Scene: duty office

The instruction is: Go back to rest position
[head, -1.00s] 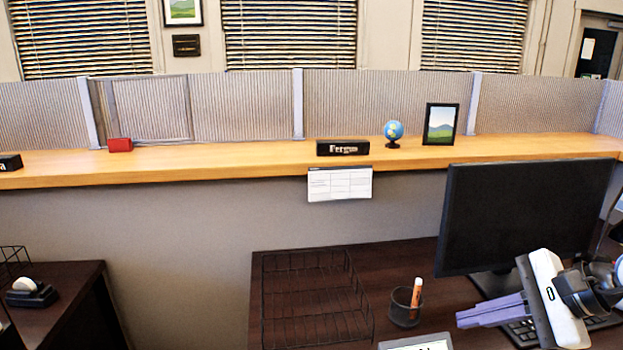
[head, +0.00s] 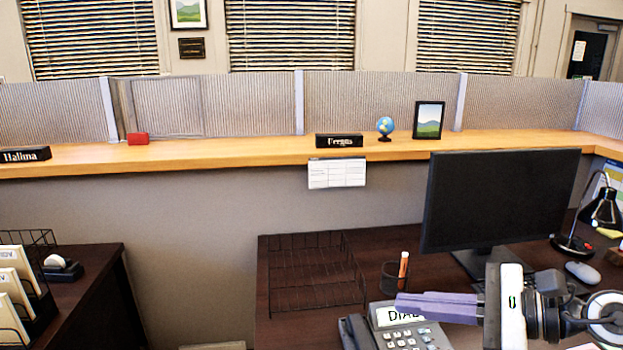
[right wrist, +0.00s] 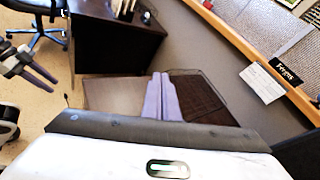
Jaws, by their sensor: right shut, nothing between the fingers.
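My right gripper (head: 400,304) is in front of the monitor at the lower right of the head view. Its purple fingers are together and empty, pointing left above the desk phone (head: 392,328). In the right wrist view the fingers (right wrist: 160,78) reach out side by side over the desk with nothing between them. What looks like my left gripper (right wrist: 42,75) shows at the left edge of the right wrist view, dark and low in detail, above the floor. It is not in the head view.
A monitor (head: 497,200), wire tray (head: 310,275) and pen cup (head: 397,277) stand on the dark desk. A lamp (head: 600,210) and mouse (head: 583,273) are at right. The ledge (head: 230,152) holds nameplates, a globe and a picture frame. Open floor shows in the right wrist view.

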